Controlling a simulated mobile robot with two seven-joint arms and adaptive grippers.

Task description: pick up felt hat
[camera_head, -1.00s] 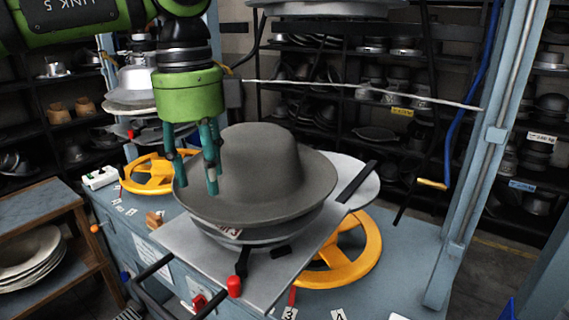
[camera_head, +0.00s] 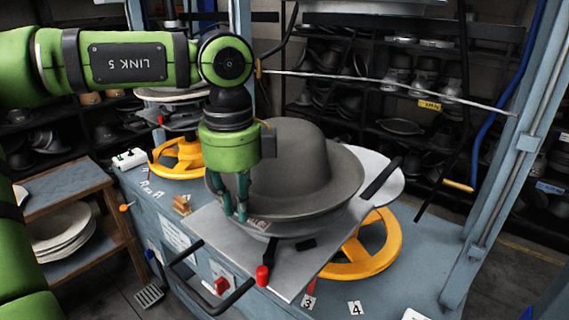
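The grey felt hat (camera_head: 290,165) sits crown up, with its wide brim over the round metal form of the press, on a grey plate (camera_head: 215,232). My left gripper (camera_head: 235,216) comes down from above with its teal fingers pointing down at the front left edge of the brim. The fingers look close together, with a narrow gap. I cannot tell whether the brim is between them or whether they touch it. The fingers and green gripper body hide part of the left of the hat. My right gripper is out of view.
Yellow handwheels stand left (camera_head: 177,157) and right (camera_head: 372,250) on the blue press bench (camera_head: 395,275). A blue-grey post (camera_head: 500,160) rises at right. A wooden shelf (camera_head: 65,190) with metal discs is at left. Dark racks of hat forms fill the back.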

